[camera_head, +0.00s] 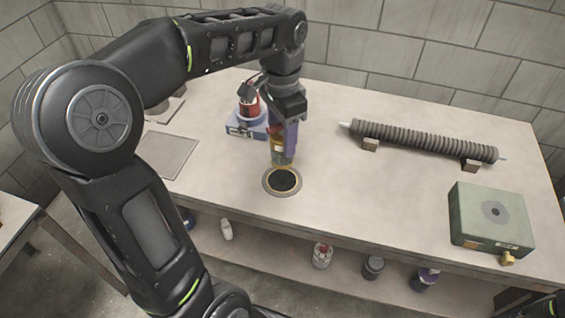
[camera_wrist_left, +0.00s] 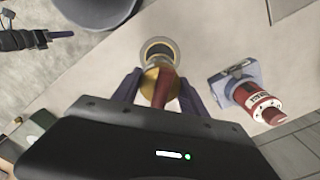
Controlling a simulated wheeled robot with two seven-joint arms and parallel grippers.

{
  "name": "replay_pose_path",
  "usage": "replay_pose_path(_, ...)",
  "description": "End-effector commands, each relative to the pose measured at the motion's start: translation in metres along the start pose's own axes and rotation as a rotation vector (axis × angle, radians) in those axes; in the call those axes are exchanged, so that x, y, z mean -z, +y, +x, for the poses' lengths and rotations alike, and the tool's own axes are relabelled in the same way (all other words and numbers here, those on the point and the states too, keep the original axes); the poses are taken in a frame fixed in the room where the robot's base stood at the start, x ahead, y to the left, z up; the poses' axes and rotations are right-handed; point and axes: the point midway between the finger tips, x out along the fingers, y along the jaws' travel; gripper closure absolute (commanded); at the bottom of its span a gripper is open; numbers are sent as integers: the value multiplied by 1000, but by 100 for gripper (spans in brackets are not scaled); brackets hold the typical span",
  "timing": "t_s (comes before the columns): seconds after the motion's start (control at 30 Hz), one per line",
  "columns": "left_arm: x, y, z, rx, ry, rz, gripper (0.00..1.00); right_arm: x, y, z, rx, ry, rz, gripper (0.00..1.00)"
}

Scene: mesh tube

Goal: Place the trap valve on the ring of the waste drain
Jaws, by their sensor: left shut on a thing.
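My left gripper (camera_head: 284,140) points down over the table and is shut on the trap valve (camera_head: 280,157), which has a yellow-brass lower part. In the left wrist view, the valve (camera_wrist_left: 160,84) shows a brass flange and a dark red body between the fingers of my left gripper (camera_wrist_left: 155,90). The waste drain (camera_head: 283,180) is a dark round opening with a thin brass ring and a grey rim in the tabletop. The valve hangs just above and behind it in the head view. The drain's far side (camera_wrist_left: 158,47) shows past the valve in the wrist view.
A red canister (camera_head: 248,107) stands on a blue-grey block (camera_head: 243,129) left of my left gripper. A ribbed mesh tube (camera_head: 420,142) rests on two small blocks to the right. A green box (camera_head: 490,217) sits at the right front. Several bottles stand on the lower shelf.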

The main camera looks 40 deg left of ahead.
Motion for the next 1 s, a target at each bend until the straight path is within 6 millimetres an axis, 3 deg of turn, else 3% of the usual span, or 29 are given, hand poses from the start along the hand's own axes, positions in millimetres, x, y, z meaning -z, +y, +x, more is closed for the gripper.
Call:
replay_pose_path(0.1,-1,0,22,-1,-3,0,98,0,0,1,0,0,0,64)
replay_pose_path(0.2,0,0,30,0,-1,0,98,0,0,1,0,0,0,64)
replay_pose_path(0.53,0,0,33,0,-1,-1,98,0,0,1,0,1,0,64)
replay_pose_path(0.8,0,0,66,-1,-1,-1,98,0,1,2,0,1,0,64)
replay_pose_path(1.0,0,0,68,0,1,-1,98,0,1,2,0,0,0,64)
